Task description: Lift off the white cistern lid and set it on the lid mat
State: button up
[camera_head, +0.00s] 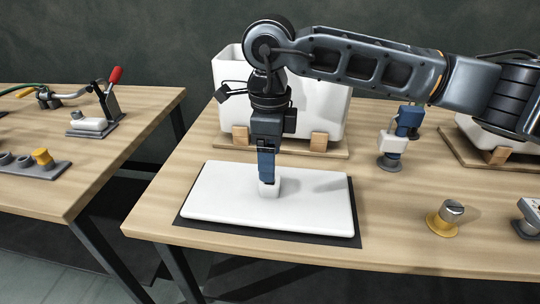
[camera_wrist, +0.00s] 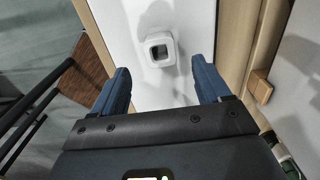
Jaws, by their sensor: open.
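The white cistern lid (camera_head: 220,197) lies flat on the dark lid mat (camera_head: 352,243), whose border shows at the front and right. The lid's square white knob (camera_head: 268,189) stands up from its middle. My gripper (camera_head: 267,177) points down at the knob, and its blue fingers are at or just above it. In the wrist view the fingers (camera_wrist: 160,66) are apart, and the hollow-topped knob (camera_wrist: 159,50) shows between and beyond their tips. No hold on the knob shows. The white cistern (camera_head: 330,108) stands open-topped behind, partly hidden by my arm.
The cistern rests on wooden blocks (camera_head: 319,141) on a board. To the right are a blue and white fitting (camera_head: 392,146), a brass and steel knob (camera_head: 447,216) and a second white tank (camera_head: 483,132). A separate table (camera_head: 60,185) with clamps is left, across a gap.

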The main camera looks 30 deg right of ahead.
jog(key=shift+r+p, duration=0.35)
jog(key=shift+r, duration=0.5)
jog(key=shift+r, duration=0.15)
notch_tip(320, 180, up, 8)
jog(key=shift+f, duration=0.25)
